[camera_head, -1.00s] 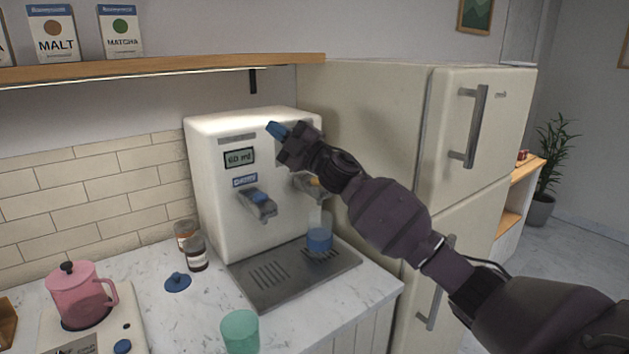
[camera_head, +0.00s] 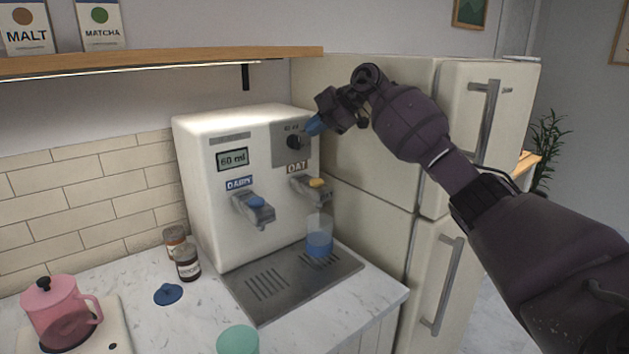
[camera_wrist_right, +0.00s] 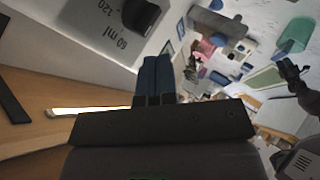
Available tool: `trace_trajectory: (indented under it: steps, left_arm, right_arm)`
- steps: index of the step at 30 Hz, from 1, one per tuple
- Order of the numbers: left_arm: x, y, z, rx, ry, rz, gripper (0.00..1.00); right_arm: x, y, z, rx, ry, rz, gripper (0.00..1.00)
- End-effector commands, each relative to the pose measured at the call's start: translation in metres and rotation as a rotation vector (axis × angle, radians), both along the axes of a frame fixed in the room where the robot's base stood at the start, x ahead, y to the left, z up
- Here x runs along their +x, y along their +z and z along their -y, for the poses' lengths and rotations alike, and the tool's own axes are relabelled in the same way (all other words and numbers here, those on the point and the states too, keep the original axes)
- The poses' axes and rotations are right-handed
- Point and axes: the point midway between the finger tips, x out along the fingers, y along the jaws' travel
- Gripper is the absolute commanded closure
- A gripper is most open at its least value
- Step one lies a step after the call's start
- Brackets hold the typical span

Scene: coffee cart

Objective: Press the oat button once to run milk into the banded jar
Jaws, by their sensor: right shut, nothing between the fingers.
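The milk dispenser (camera_head: 222,195) is white, with a display reading 60 ml. Its yellow oat button (camera_head: 317,183) tops the right spout, under the OAT label. The banded jar (camera_head: 319,242), clear with a blue lower part, stands upright below that spout. My right gripper (camera_head: 314,126) is shut and empty, its blue fingertips beside the black dial (camera_head: 294,142), above the oat button. In the right wrist view its fingers (camera_wrist_right: 155,78) point towards the dial (camera_wrist_right: 141,14); contact is unclear. A dark shape there, probably my left gripper (camera_wrist_right: 289,70), is too small to read.
The dairy spout with its blue button (camera_head: 256,202) is to the left. A drip tray (camera_head: 262,307) lies below. Two small jars (camera_head: 188,262), a blue lid (camera_head: 168,294), a green cup (camera_head: 238,341) and a pink pot (camera_head: 60,315) stand left. The fridge (camera_head: 375,150) is close on the right.

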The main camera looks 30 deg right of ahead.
Motion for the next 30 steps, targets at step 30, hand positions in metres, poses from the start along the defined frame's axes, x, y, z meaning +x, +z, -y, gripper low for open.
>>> trace_trajectory:
  steps: [30]
  left_arm:
    - [-0.01,-0.036,-0.001,0.001,0.001,-0.035,0.57]
  right_arm:
    - [-0.008,-0.039,0.0,0.053,-0.081,-0.152,1.0]
